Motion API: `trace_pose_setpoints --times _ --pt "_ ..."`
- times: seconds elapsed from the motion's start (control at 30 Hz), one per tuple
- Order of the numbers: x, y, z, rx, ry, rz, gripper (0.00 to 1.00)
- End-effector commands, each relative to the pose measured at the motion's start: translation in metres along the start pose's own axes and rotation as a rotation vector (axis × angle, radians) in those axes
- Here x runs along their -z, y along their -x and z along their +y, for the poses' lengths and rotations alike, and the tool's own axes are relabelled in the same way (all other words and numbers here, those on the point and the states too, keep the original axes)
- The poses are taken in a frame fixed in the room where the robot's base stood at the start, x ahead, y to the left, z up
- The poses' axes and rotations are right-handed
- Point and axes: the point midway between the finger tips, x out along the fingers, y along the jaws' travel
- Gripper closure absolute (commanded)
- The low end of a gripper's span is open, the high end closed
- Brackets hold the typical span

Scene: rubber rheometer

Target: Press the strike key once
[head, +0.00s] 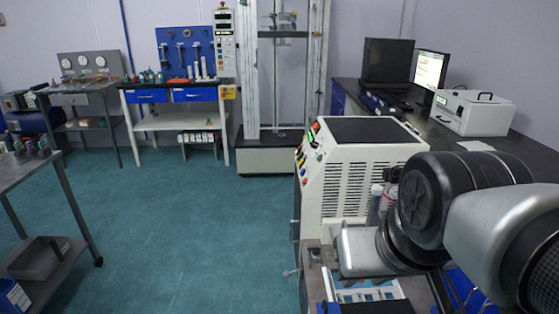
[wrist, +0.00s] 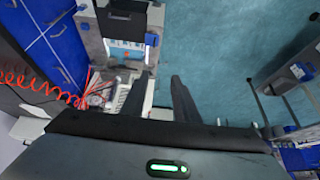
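I cannot pick out a key marked strike in either view. A cream machine (head: 350,165) with side vents stands right of centre in the head view. Its narrow left face carries a panel of small coloured buttons (head: 304,158), seen at a steep angle and too small to read. My gripper (wrist: 160,78) shows in the wrist view as two dark fingers with a gap between them. It is open and holds nothing. In the head view my arm covers the area right of the machine, and my fingers are hidden.
A blue-and-white panelled item (head: 368,291) lies below my arm, partly hidden. A dark bench (head: 465,135) with a monitor (head: 430,70) and a white box (head: 472,112) runs along the right. A grey cart (head: 50,178) stands at left. The green floor (head: 190,230) between is clear.

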Motion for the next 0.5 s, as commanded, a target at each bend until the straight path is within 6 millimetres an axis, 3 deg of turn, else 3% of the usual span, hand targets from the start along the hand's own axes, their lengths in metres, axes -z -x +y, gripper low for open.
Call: trace_pose_setpoints --times 0.03,0.17,0.5 --pt "-0.0001 -0.0001 0.0 0.0 0.0 0.0 0.79" --pt "-0.0002 -0.0002 0.0 0.0 0.0 0.0 1.0" --pt "-0.0002 -0.0002 0.0 0.0 0.0 -0.001 1.0"
